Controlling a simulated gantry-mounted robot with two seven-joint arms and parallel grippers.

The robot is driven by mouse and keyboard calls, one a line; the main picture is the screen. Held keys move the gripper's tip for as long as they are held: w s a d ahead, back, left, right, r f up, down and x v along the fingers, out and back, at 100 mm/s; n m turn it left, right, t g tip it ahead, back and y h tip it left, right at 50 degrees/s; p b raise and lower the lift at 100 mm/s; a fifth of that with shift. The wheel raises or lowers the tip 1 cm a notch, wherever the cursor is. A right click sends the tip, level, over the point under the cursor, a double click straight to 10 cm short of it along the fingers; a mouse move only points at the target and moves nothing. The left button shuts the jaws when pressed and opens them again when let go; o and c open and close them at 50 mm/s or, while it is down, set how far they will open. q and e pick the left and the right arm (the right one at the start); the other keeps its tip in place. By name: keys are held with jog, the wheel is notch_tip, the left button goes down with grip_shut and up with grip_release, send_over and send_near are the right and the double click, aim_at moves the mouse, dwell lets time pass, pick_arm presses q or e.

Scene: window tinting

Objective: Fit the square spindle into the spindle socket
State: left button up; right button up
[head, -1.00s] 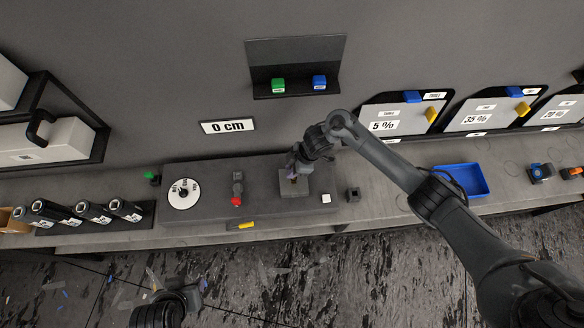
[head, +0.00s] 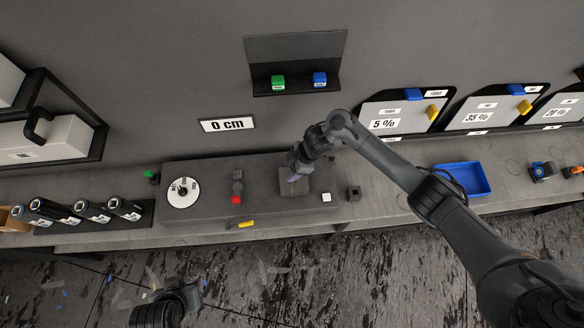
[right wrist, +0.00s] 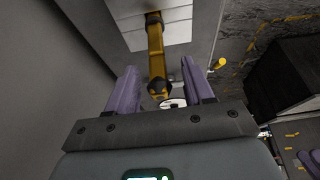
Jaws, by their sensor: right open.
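In the head view the arm and fingers hide the bar. Part of my left arm shows at the bottom left; its fingertips are unclear.
A small dark block (head: 353,193) and a white cube (head: 326,197) are right of the plate. A red-knobbed part (head: 236,198) and a white dial (head: 183,192) are to the left. A blue tray (head: 461,194) is farther right.

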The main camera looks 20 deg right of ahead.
jog(key=v, duration=1)
jog(key=shift+d+r, duration=0.15)
jog(key=shift+r, duration=0.15)
jog(key=shift+s, duration=0.1)
